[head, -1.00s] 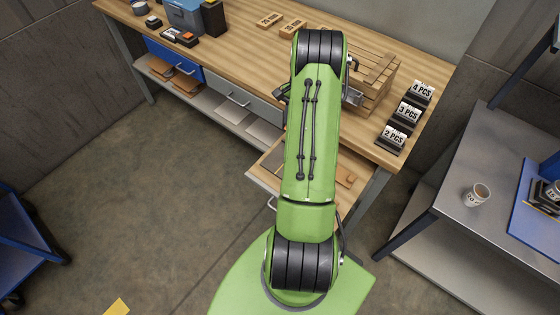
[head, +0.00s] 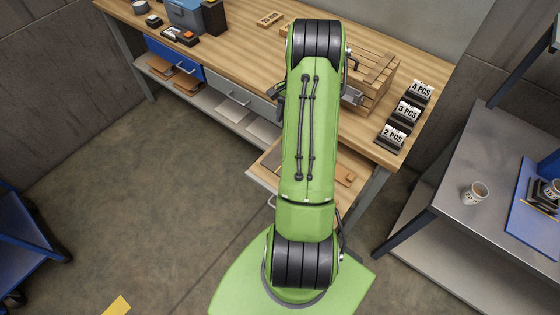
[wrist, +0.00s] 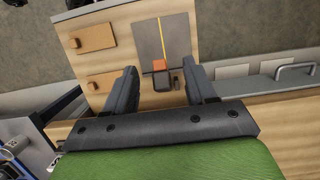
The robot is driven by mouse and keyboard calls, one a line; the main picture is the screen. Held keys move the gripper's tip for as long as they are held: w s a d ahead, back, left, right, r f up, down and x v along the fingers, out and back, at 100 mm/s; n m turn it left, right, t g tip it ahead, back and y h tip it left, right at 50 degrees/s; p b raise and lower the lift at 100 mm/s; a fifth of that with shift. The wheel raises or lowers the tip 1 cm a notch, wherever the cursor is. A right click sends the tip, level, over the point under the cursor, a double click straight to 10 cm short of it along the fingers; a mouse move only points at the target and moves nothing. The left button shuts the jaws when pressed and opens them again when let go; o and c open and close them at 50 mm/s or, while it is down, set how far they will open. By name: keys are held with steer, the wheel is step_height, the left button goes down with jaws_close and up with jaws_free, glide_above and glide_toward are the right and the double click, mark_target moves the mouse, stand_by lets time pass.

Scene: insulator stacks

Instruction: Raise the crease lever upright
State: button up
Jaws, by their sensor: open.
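In the wrist view, a grey plate (wrist: 150,38) with a yellow line lies in the open wooden drawer (wrist: 62,30). At its near edge is a small dark piece with an orange end (wrist: 160,65), which looks like the crease lever; its tilt is hard to tell from above. My gripper (wrist: 160,68) is open, one finger on each side of the lever, and holds nothing. Whether the fingers are at the lever's height cannot be told. In the head view my green arm covers the lever and most of the gripper; part of the drawer (head: 262,166) shows.
Wooden blocks (wrist: 92,37) lie left of the plate. A grey drawer handle (wrist: 296,71) is at the right. On the bench are a wooden crate (head: 372,88) and several count signs (head: 393,136). A grey table with a cup (head: 475,192) stands right.

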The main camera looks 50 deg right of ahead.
steer(key=a+r, duration=0.1)
steer(key=a+r+p, duration=0.1)
steer(key=a, duration=0.1)
steer(key=shift+s+a+r, duration=0.1)
steer(key=shift+a+r, duration=0.15)
steer(key=shift+r, duration=0.15)
